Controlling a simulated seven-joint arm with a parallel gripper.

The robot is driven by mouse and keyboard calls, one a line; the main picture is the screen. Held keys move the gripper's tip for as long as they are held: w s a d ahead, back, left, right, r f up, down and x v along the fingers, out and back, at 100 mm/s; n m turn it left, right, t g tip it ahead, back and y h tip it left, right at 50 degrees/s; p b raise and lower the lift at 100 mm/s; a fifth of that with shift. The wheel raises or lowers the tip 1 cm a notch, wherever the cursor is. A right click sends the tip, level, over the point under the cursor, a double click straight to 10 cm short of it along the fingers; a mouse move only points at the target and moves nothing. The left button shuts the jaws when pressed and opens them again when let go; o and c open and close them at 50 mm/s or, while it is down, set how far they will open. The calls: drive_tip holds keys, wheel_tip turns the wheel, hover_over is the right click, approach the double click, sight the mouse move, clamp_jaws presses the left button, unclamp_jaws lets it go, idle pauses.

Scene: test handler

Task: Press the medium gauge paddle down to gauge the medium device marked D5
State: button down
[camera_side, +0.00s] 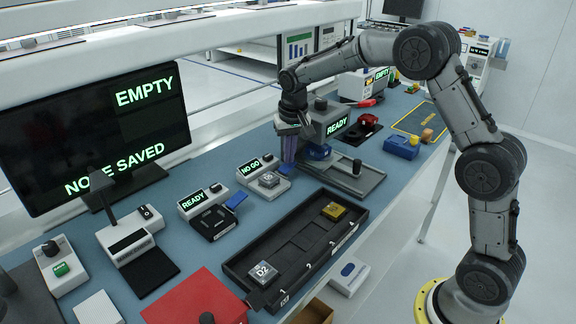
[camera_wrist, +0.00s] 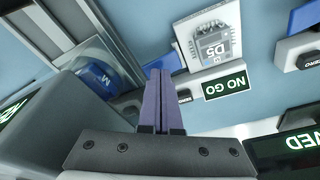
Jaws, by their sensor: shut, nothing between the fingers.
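The device marked D5 (camera_wrist: 213,48) is a grey block on a pale plate at a small gauge. It shows in the side view too (camera_side: 268,180). The gauge's display (camera_wrist: 224,88) reads NO GO. My gripper (camera_side: 287,160) has purple fingers, shut and empty, pointing down near this paddle.
A machine reading READY (camera_side: 337,126) stands close to my gripper, with a blue part marked M (camera_wrist: 97,76) at its base. Another gauge (camera_side: 205,205) reading READY has its own blue paddle (camera_side: 236,201). A black tray (camera_side: 290,250) holds device D2 (camera_side: 263,272) and a yellow block.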

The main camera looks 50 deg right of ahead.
sight(289, 167)
drive_tip(key=shift+r, duration=2.55)
drive_tip(key=s+a+r+n+t, duration=0.1)
drive_tip(key=s+a+r+t, duration=0.1)
drive_tip(key=s+r, duration=0.55)
drive_tip(key=s+a+r+t, duration=0.2)
drive_tip(key=s+a+r, duration=0.1)
drive_tip(key=s+r, duration=0.45)
drive_tip(key=s+a+f+n, duration=0.1)
drive_tip(key=s+f+n, duration=0.1)
drive_tip(key=s+f, duration=0.3)
drive_tip(key=s+a+f+n+y, duration=0.1)
drive_tip(key=s+f+n, duration=0.2)
drive_tip(key=s, duration=1.1)
wheel_tip(289, 167, down, 2)
drive_tip(key=shift+f, duration=0.25)
